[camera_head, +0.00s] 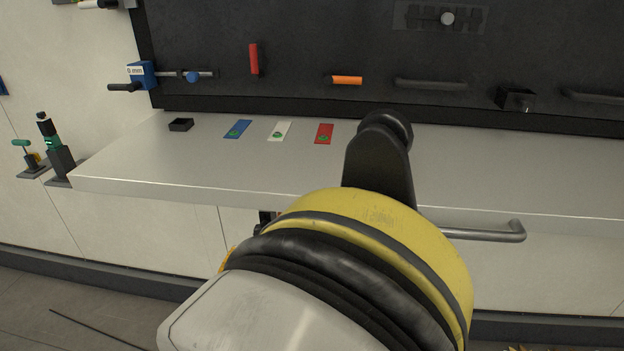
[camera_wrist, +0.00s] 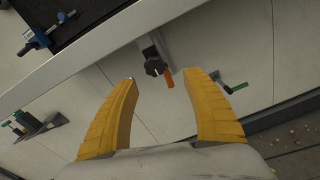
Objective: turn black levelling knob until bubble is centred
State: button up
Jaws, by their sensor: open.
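A black knob (camera_wrist: 155,66) on a grey bracket hangs below the shelf edge in the wrist view, with an orange piece beside it. My gripper (camera_wrist: 168,80) is open and empty, its two yellow fingers spread to either side below the knob, apart from it. In the head view my arm hides most of the gripper. A second black knob (camera_head: 42,117) tops a dark fixture (camera_head: 61,158) with a green band at the left wall. I cannot tell which knob is the levelling one. No bubble is clear enough to read.
A grey shelf (camera_head: 120,165) spans the view, with blue (camera_head: 237,129), white (camera_head: 280,131) and red (camera_head: 324,133) cards on it. A metal rail (camera_head: 485,234) juts below its front edge. A green-handled part (camera_wrist: 236,88) sits right of the knob in the wrist view.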

aim_at(263, 229)
jog(key=shift+n+t+y, duration=0.3)
jog(key=shift+n, duration=0.2)
jog(key=w+b, duration=0.2)
jog(key=w, duration=0.7)
jog(key=shift+w+f, duration=0.1)
jog(key=shift+w, duration=0.3)
jog(key=c, duration=1.2)
